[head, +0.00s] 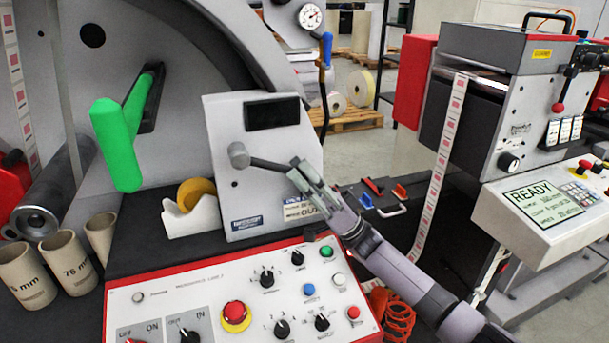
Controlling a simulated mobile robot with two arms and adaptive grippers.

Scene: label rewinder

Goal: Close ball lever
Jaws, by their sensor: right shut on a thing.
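The ball lever (265,162) is on the front of a light grey housing (265,115). Its dark rod runs from a grey round hub (239,153) to the right and slightly down. My right gripper (298,174) comes in from the lower right and is shut on the rod's right end. The fingers hide that end, so I cannot see the ball. My left gripper is not in view.
A green handle (119,143) sticks out at the left. The control panel (145,317) with knobs and a red button (235,313) lies below. A tape roll (196,193) stands left of the housing. A printer unit (520,90) is at the right.

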